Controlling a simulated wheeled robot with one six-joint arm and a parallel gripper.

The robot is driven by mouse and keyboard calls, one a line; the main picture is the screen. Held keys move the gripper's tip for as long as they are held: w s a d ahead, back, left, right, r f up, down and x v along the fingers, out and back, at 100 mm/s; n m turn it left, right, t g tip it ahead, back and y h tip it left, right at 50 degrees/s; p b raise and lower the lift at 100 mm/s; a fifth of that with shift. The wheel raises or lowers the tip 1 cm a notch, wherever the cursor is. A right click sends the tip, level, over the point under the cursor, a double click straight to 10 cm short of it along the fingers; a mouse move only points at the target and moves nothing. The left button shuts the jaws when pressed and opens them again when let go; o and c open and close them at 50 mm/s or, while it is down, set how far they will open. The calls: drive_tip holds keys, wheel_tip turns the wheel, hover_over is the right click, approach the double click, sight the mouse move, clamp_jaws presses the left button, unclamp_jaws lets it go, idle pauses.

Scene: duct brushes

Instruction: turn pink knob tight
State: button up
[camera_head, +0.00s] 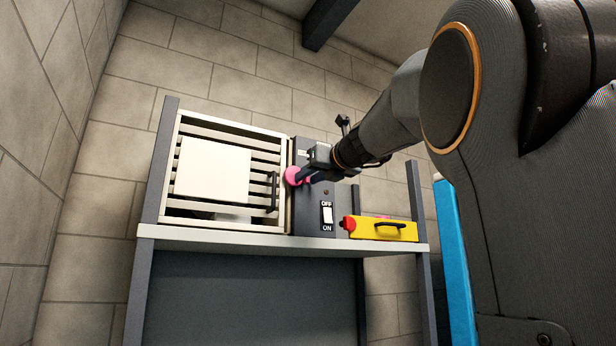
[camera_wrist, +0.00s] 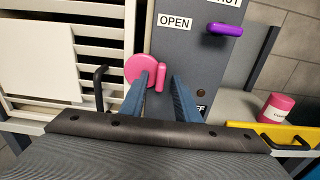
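The pink knob (camera_head: 292,176) is on the dark grey panel (camera_head: 312,206), beside the slatted door. In the wrist view the knob (camera_wrist: 139,68) is a round pink disc with a narrow upright pink bar (camera_wrist: 160,77) at its right. My gripper (camera_head: 305,175) is at the knob, coming from the right. In the wrist view my gripper (camera_wrist: 168,82) has its two blue-grey fingers apart, with the bar between their tips, close to the left finger. Part of the disc is behind the left finger. I cannot tell whether a finger touches the knob.
A slatted door (camera_head: 272,160) with a white sheet and black handle is left of the panel. A purple lever (camera_wrist: 224,29) and an OPEN label (camera_wrist: 174,22) are above the knob. An OFF/ON switch (camera_head: 327,214), yellow box (camera_head: 385,229) and pink can (camera_wrist: 278,107) are to the right.

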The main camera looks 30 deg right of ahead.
drive_tip(key=s+b, duration=0.3)
drive_tip(key=s, duration=0.5)
drive_tip(key=shift+d, duration=0.15)
drive_tip(key=shift+w, duration=0.1)
idle(0.4)
drive_tip(key=w+a+f+n+g+b, duration=0.25)
drive_tip(key=f+n, duration=0.25)
drive_tip(key=f, duration=1.2)
drive_tip(key=w+a+f+n+g+b, duration=0.1)
drive_tip(key=w+a+f+n+g, duration=0.25)
drive_tip(key=f, duration=1.35)
drive_tip(key=w+a+f+n+g+b, duration=0.1)
drive_tip(key=a+f+n+g, duration=0.15)
drive_tip(key=f+n, duration=0.95)
drive_tip(key=s+a+f+n+g+b, duration=0.1)
drive_tip(key=s+f+n, duration=0.4)
drive_tip(key=f, duration=0.8)
drive_tip(key=s+a+f+n+g+b, duration=0.1)
drive_tip(key=s+a+f+n+g, duration=0.3)
drive_tip(key=s+f, duration=0.5)
drive_tip(key=s+a+f+n+g+b, duration=0.2)
drive_tip(key=s+f+n, duration=0.4)
drive_tip(key=f, duration=1.2)
drive_tip(key=s+a+g, duration=0.1)
drive_tip(key=s+a, duration=0.1)
drive_tip(key=shift+a+f+h, duration=0.25)
drive_tip(key=shift+a+h, duration=0.05)
drive_tip(key=shift+a, duration=0.05)
